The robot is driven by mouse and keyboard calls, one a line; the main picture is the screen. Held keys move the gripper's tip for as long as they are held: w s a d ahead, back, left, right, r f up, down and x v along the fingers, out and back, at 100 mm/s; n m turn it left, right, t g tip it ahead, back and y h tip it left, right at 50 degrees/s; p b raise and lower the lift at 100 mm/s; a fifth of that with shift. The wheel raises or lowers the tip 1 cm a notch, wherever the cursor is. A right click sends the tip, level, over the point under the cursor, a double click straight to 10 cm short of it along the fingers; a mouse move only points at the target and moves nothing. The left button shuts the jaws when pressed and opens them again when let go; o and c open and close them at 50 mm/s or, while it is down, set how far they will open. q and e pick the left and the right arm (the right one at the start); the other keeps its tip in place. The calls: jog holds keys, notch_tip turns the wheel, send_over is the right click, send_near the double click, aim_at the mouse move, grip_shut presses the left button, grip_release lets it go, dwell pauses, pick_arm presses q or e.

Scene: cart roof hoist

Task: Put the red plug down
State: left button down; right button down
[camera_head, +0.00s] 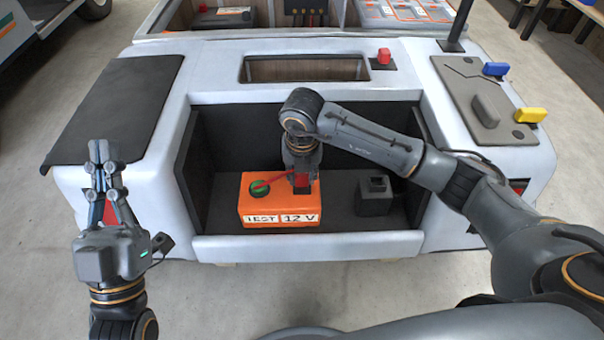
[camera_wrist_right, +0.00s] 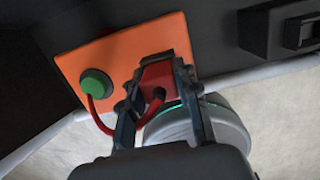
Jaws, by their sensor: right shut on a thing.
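The red plug (camera_head: 302,183) is between the fingers of my right gripper (camera_head: 302,172), which is shut on it. In the right wrist view the plug (camera_wrist_right: 157,76) sits between the two fingertips (camera_wrist_right: 155,92), over the top of the orange box. The orange box (camera_head: 255,208), marked TEST 12 V, stands in the cart's open bay. I cannot tell whether the plug touches the box. A red cable (camera_wrist_right: 93,115) runs from the green round part (camera_wrist_right: 95,86) on the box towards the plug. My left gripper (camera_head: 102,152) points upward at the cart's left corner, away from the plug; its finger gap is unclear.
A dark grey block with a socket-like top (camera_head: 375,197) stands right of the box, with bare bay floor between them. The bay's front sill (camera_head: 310,246) runs before them. Red (camera_head: 384,56), blue (camera_head: 496,69) and yellow (camera_head: 531,115) pieces sit on the cart top.

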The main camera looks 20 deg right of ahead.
jog(key=c, duration=1.1)
grip_release()
jog(key=shift+s+f, duration=0.1)
jog(key=shift+f, duration=0.2)
jog(key=shift+o, duration=0.6)
jog(key=shift+f, duration=0.1)
jog(key=shift+r, duration=0.2)
